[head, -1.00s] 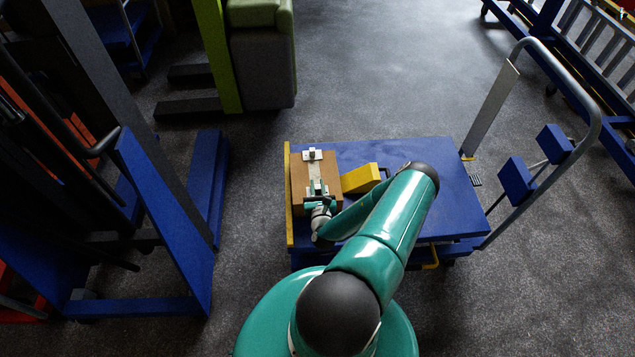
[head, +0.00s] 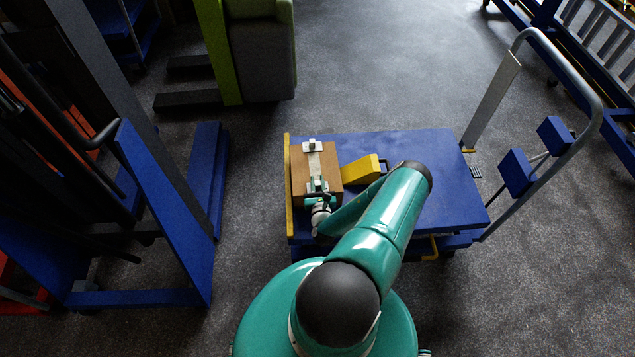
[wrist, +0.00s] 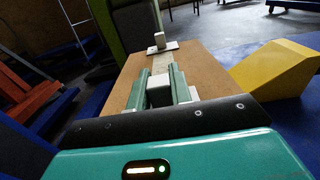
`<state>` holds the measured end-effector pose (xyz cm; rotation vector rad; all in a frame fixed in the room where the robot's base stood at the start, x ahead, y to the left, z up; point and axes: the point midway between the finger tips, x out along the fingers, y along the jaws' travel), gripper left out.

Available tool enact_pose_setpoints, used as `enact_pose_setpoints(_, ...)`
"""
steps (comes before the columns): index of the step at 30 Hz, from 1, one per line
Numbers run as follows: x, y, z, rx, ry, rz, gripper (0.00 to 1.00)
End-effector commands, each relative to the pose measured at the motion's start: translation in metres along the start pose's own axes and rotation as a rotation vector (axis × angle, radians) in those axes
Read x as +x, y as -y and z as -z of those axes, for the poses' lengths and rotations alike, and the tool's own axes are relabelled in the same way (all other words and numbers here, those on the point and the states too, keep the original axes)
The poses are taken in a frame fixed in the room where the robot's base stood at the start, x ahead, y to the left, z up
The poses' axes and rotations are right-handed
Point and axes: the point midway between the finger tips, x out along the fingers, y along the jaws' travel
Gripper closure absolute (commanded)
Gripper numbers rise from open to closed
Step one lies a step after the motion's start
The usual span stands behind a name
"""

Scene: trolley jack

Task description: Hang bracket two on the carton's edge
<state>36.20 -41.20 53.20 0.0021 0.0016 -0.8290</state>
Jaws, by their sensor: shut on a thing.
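The carton (head: 300,184) is a brown box on the left part of the blue trolley deck. It also shows in the wrist view (wrist: 205,75). My gripper (head: 318,187) is at the carton's near end. In the wrist view my gripper (wrist: 160,82) has its two green fingers shut on a small white block, which I take to be bracket two (wrist: 159,93). Its lower part is hidden, so I cannot tell whether it touches the carton's edge. Another white bracket (head: 312,146) with an upright knob sits at the carton's far edge; it shows in the wrist view (wrist: 160,42).
A yellow wedge (head: 359,170) stands right beside the carton. A pale strip (wrist: 190,75) runs along the carton's top. The trolley deck (head: 410,150) is mostly clear to the right, up to the grey handle (head: 590,90). A blue frame (head: 165,215) stands to the left.

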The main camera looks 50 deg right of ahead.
Motion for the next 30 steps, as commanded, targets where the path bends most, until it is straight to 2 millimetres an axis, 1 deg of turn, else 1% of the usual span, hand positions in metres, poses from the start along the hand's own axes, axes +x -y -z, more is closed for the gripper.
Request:
enact_pose_setpoints(6, 0.0000, -0.0001, 0.0033, 0.000, 0.000, 0.000, 1.00)
enact_pose_setpoints(7, 0.0000, -0.0001, 0.0032, 0.000, 0.000, 0.000, 0.75)
enact_pose_setpoints(10, 0.0000, -0.0001, 0.0031, 0.000, 0.000, 0.000, 0.55)
enact_pose_setpoints(11, 0.0000, -0.0001, 0.0030, 0.000, 0.000, 0.000, 0.54)
enact_pose_setpoints(30, -0.0021, 0.0027, 0.0028, 0.000, 0.000, -0.005, 0.54)
